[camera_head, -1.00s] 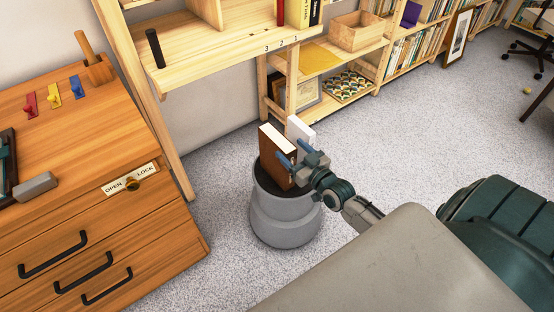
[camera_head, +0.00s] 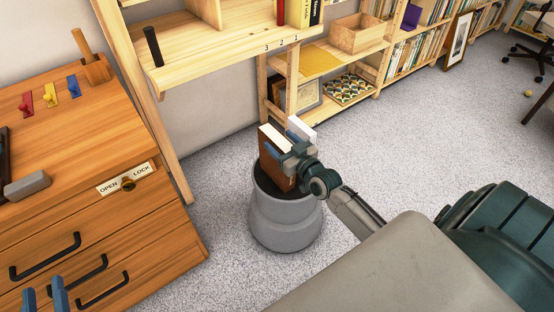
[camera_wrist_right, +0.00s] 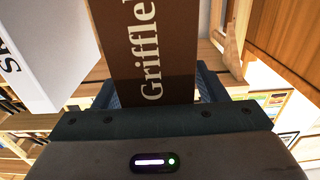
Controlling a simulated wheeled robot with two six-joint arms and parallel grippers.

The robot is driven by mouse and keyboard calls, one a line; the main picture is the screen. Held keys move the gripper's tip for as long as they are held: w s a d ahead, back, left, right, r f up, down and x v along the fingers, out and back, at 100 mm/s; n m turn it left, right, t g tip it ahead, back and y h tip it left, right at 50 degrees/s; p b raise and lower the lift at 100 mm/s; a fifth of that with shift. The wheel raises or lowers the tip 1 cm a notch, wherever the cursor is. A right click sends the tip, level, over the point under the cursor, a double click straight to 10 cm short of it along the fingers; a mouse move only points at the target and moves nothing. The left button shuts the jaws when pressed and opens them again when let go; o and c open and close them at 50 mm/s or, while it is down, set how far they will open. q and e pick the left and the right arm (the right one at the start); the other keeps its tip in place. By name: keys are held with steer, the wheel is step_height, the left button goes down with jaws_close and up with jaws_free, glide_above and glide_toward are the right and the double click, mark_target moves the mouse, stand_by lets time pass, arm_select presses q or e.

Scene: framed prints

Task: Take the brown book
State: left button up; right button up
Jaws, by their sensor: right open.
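The brown book (camera_head: 272,171) stands upright on top of the grey round stand (camera_head: 285,222). A white book (camera_head: 303,130) stands beside it. My right gripper (camera_head: 289,150) is at the brown book, with its fingers open. In the right wrist view, the brown book (camera_wrist_right: 152,45) has its lettered spine between the two fingers, and the white book (camera_wrist_right: 45,55) is to the left. Contact between fingers and covers cannot be made out. My left gripper (camera_head: 44,297) shows only its blue fingertips at the bottom left, apart and empty, in front of the drawers.
A wooden drawer cabinet (camera_head: 95,205) with black handles and an OPEN/LOCK knob stands at the left. A wooden shelf (camera_head: 215,60) with books rises behind the stand. A low bookcase (camera_head: 345,65) runs along the back.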

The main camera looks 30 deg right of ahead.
jaws_close()
steer(key=shift+r, duration=0.1)
stand_by(0.5)
